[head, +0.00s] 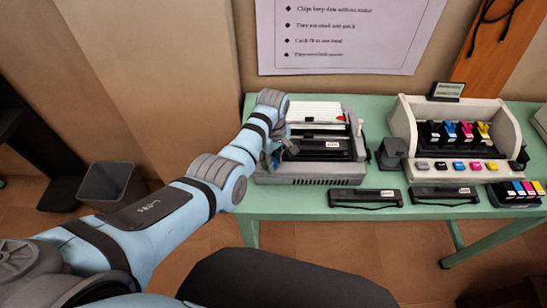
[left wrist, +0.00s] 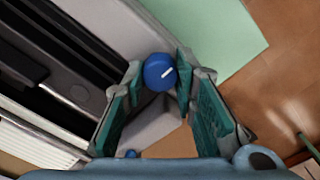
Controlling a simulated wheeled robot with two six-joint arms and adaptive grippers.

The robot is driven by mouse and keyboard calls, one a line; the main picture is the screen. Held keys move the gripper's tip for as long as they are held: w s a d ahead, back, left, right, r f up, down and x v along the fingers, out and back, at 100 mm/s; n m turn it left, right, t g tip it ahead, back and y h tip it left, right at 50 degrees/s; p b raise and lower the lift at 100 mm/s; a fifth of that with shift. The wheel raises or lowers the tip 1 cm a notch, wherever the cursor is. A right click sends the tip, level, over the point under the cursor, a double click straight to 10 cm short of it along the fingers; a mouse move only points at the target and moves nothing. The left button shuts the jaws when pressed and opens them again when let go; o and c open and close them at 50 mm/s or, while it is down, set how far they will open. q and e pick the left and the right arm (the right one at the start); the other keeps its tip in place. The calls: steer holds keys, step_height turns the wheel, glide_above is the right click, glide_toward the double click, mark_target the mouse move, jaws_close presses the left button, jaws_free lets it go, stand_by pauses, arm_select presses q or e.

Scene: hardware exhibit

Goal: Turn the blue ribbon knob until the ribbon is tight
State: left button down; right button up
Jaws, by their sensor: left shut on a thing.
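The blue ribbon knob (left wrist: 158,72) is round with a white mark on its face. It sits at the side of the printer, which shows in the head view (head: 312,180) as a grey machine on the table. My left gripper (left wrist: 163,72) has its two teal-padded fingers on either side of the knob and is shut on it. A black cartridge (head: 325,156) with a white label lies across the printer. I cannot see how tight the ribbon is. My right gripper is not in view.
Two black cartridges (head: 365,198) (head: 444,195) lie at the green table's (head: 285,207) front edge. To the right stands a white inkjet machine (head: 405,115) with coloured cartridges. A dark bin (head: 112,184) is left of the table.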

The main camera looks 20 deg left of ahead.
arm_select(q)
steer(key=c, duration=1.3)
jaws_free()
step_height(320, 180, up, 12)
